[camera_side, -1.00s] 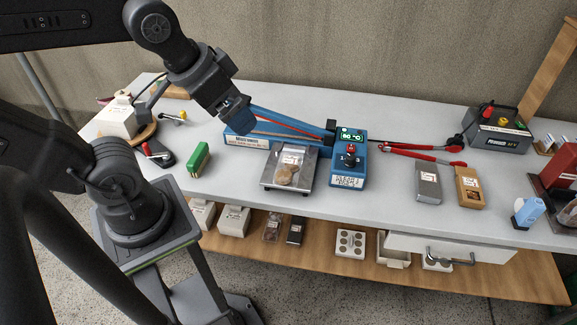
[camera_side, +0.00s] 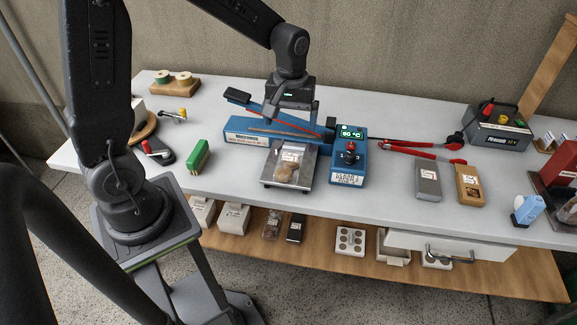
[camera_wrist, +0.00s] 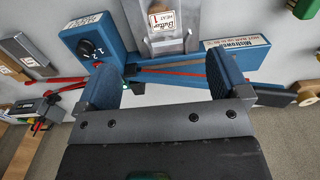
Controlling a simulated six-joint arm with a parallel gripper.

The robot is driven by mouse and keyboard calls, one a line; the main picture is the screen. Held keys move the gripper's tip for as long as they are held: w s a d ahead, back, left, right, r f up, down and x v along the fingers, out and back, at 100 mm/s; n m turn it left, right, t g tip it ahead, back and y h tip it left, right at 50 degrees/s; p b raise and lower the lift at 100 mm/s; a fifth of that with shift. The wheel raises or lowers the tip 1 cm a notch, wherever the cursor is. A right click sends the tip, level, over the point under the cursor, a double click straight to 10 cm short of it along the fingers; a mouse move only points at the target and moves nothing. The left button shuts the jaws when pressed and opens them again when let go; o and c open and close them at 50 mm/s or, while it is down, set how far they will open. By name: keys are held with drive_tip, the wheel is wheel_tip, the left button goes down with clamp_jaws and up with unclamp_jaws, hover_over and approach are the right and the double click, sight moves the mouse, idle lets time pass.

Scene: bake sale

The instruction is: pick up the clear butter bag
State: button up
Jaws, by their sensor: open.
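The clear butter bag (camera_side: 287,166) holds a tan lump and bears a white label. It lies on a metal plate (camera_side: 304,180) in front of the blue sealer (camera_side: 240,133). In the wrist view the labelled bag (camera_wrist: 163,20) shows at the top edge, partly cut off. My gripper (camera_side: 292,120) is open and empty, pointing down above the sealer, behind the bag. In the wrist view its two blue fingers stand wide apart (camera_wrist: 164,75), with the sealer's long bar behind the gap.
The sealer's raised arm (camera_side: 238,96) slants up near my gripper. Its control box (camera_side: 349,157) stands right of the plate. A green block (camera_side: 197,157) stands left.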

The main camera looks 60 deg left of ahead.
hover_over(289, 163)
drive_tip(key=f, duration=0.7)
drive_tip(key=shift+w+a+f, duration=0.25)
drive_tip(key=shift+w+f, duration=0.05)
drive_tip(key=f, duration=0.4)
drive_tip(key=shift+s+d, duration=0.2)
drive_tip(key=shift+s, duration=0.15)
drive_tip(key=shift+f, duration=0.6)
drive_tip(key=shift+c, duration=0.3)
drive_tip(key=c, duration=0.7)
